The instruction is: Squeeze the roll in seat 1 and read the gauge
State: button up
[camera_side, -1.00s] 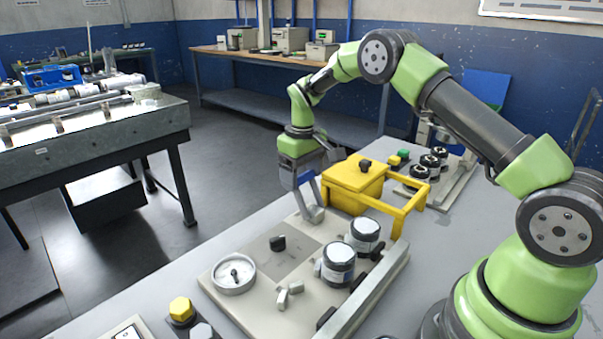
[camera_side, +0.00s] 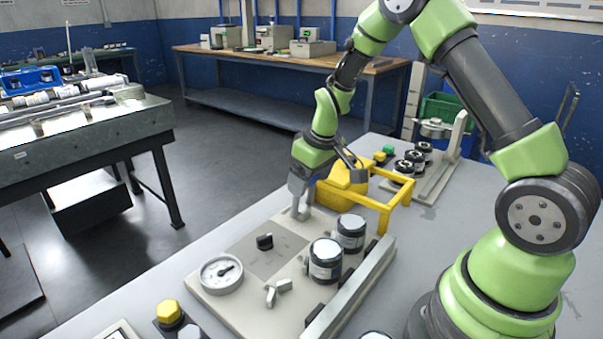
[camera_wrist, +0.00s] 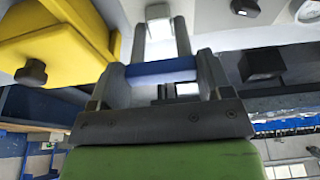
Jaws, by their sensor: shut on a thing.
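My gripper (camera_side: 300,212) is low at the far end of the pale base plate (camera_side: 207,305), beside the yellow frame. In the wrist view its jaws (camera_wrist: 162,28) are shut on a small pale piece (camera_wrist: 158,28), whose shape is mostly hidden. I cannot tell which seat is seat 1. The round gauge (camera_side: 222,274) faces up at the plate's left; its needle shows but the scale is too small to read.
A yellow frame and box (camera_side: 385,215) stand just right of my gripper. A black knob (camera_side: 265,241) and a silver winged handle (camera_side: 278,290) rise from the plate. More dark rolls (camera_side: 405,167) stand on a farther fixture.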

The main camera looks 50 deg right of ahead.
jog(key=shift+s+f, duration=0.3)
jog(key=shift+s, duration=0.3)
jog(key=shift+s+f, duration=0.3)
jog(key=shift+s, duration=0.3)
jog(key=o, duration=1.3)
jog(key=v, duration=1)
jog(key=shift+w, duration=0.1)
